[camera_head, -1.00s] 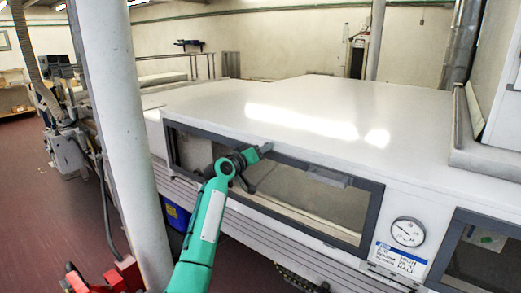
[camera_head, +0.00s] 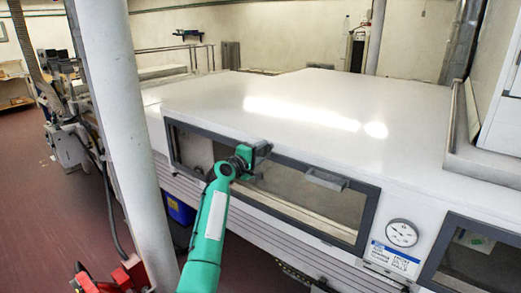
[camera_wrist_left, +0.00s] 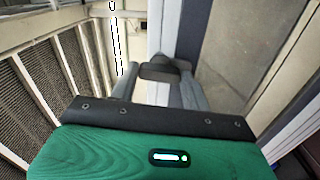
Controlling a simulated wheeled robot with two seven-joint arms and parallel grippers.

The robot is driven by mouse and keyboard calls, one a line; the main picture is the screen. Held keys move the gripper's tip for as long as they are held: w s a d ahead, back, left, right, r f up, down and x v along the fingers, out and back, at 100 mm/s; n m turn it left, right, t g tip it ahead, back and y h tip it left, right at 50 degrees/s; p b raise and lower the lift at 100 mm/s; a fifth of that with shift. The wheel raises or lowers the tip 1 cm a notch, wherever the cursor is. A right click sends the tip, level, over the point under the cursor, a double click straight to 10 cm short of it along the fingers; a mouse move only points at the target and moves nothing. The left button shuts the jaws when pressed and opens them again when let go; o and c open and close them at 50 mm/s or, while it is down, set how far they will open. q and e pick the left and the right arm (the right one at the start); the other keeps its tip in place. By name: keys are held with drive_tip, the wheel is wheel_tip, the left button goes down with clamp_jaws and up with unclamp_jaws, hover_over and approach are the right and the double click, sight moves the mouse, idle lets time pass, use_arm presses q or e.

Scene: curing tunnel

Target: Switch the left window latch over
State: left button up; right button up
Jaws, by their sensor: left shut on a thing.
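The long tunnel window (camera_head: 290,195) has a dark grey frame and is set in the white housing's front. My left gripper (camera_head: 261,153) is at the window's top frame bar, left of its middle, at the end of my green arm. In the left wrist view, a dark latch knob (camera_wrist_left: 160,71) sits between the two grey fingers (camera_wrist_left: 157,88). The gripper is shut on this latch. In the head view, the gripper hides the latch, so its turn is hard to tell. My right gripper is not in view.
A second grey latch or handle (camera_head: 326,179) sits farther right on the top bar. The white housing top (camera_head: 300,110) is clear. A round gauge (camera_head: 402,233) and blue-white label (camera_head: 394,256) are at right. A white post (camera_head: 118,140) stands at left.

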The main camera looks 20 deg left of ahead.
use_arm(q)
drive_tip(key=shift+n, duration=0.5)
drive_tip(key=shift+o, duration=0.2)
drive_tip(key=shift+p, duration=0.3)
drive_tip(key=shift+f, duration=0.1)
drive_tip(key=shift+c, duration=0.2)
drive_tip(key=o, duration=1)
drive_tip(key=shift+a, duration=0.1)
drive_tip(key=b+v, duration=0.4)
drive_tip(key=v, duration=0.9)
drive_tip(key=shift+s, duration=0.4)
